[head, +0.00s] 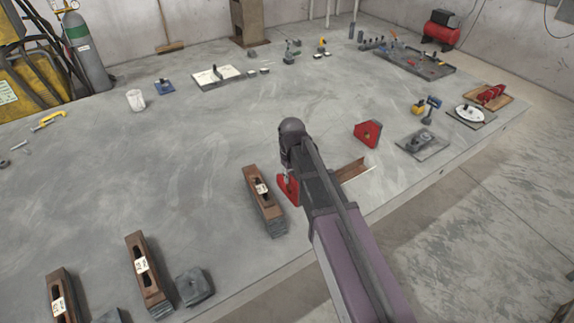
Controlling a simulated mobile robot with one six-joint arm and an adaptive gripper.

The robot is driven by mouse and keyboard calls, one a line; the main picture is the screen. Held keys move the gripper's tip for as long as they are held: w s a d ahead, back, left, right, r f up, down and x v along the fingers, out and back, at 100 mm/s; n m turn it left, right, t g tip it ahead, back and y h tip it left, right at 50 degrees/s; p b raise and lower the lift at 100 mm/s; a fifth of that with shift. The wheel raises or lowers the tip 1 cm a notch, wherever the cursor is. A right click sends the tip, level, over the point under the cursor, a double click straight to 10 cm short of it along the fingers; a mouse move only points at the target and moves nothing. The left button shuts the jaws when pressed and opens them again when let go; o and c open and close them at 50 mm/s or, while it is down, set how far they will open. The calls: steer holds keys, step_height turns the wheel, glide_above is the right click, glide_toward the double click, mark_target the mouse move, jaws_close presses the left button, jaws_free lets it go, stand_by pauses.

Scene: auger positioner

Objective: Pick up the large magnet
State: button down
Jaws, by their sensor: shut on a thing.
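My gripper (288,176) is at the end of my arm, near the middle of the table, and is shut on a red magnet (289,189). The arm hides part of this magnet, and I cannot tell whether it still touches the tabletop. A second red magnet (368,133), a block with a dark hole in its middle, sits on the table to the right of my arm. I cannot tell from this view which of the two is larger.
A brown slotted block with a white label (264,200) stands just left of the held magnet. A rusty angle piece (352,170) lies right of my arm. More labelled blocks (146,272) stand at the front left. The concrete table (190,160) is largely clear left of centre.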

steer(key=shift+s+d+r, duration=0.1)
steer(key=shift+s+d, duration=0.1)
steer(key=shift+s, duration=0.55)
steer(key=shift+s+d+r, duration=0.1)
steer(key=shift+s+d, duration=0.15)
steer(key=shift+s, duration=0.45)
steer(key=shift+s+d+r, duration=0.1)
steer(key=shift+s+d, duration=0.1)
steer(key=shift+s, duration=0.55)
step_height(320, 180, up, 14)
steer(key=p, duration=1.5)
steer(key=shift+r, duration=0.2)
